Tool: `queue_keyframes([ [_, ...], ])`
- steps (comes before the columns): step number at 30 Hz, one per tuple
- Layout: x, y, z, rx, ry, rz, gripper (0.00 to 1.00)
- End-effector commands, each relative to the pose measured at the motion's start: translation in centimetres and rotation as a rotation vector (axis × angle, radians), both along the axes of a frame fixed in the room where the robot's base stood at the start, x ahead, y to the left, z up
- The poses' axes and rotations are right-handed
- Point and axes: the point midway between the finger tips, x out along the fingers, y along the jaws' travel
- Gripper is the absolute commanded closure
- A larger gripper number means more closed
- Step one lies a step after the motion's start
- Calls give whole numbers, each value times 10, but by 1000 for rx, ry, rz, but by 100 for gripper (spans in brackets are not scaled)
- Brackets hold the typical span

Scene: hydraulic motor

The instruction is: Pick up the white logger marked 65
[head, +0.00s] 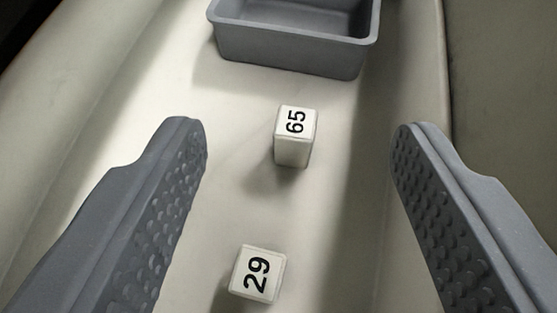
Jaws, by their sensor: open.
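The white logger marked 65 (293,149) stands upright on the pale surface, a small block with black digits on its top. It is in the upper middle of the head view, between and slightly beyond the lines of my fingertips. My gripper (298,133) is open, with one grey studded finger at the left and one at the right. Neither finger touches the logger, and nothing is between them in a grasp.
A second white block marked 29 (257,274) stands nearer, at the bottom middle. A grey open bin (290,50) stands beyond the 65 logger. The pale channel floor (235,190) has raised sides at left and right.

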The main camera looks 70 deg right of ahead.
Motion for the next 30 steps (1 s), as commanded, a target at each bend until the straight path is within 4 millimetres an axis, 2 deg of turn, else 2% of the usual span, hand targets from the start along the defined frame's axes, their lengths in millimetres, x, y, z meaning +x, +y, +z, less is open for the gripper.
queue_keyframes([
  [1,0,-2,-21,0,0,-4,44],
  [7,-1,-7,-51,0,0,-14,44],
  [16,-1,-13,-66,0,0,-19,44],
  [26,3,-37,-80,-2,1,-21,44],
  [30,5,-52,-92,-2,0,-22,44],
])
